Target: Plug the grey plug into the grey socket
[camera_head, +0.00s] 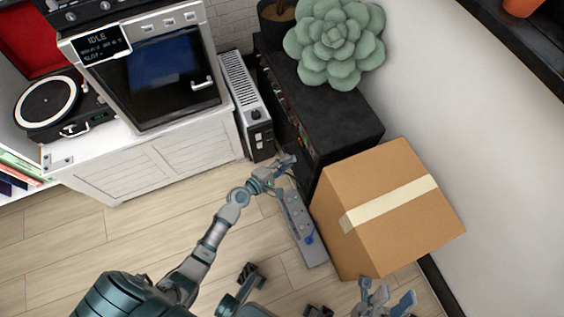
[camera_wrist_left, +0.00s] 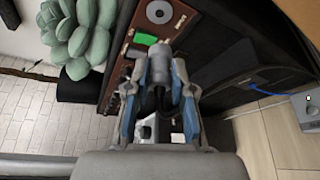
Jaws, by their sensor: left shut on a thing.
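My left gripper (camera_head: 277,170) is stretched out low beside the dark cabinet, over the far end of a grey power strip (camera_head: 299,226) on the floor. In the left wrist view its two fingers (camera_wrist_left: 158,72) are shut on the grey plug (camera_wrist_left: 155,62), whose pins point away from my wrist. Part of the power strip also shows at the right edge of the left wrist view (camera_wrist_left: 300,109). A blue plug (camera_head: 309,239) sits at its near part. I cannot pick out the grey socket at this size. My right gripper (camera_head: 386,300) is open and empty by the box's lower edge.
A taped cardboard box (camera_head: 384,212) stands close to the strip's right side. A dark cabinet (camera_head: 336,128) with a succulent (camera_head: 335,42) and a white heater (camera_head: 246,101) stand behind. Bare wooden floor (camera_head: 130,240) lies left of my arm.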

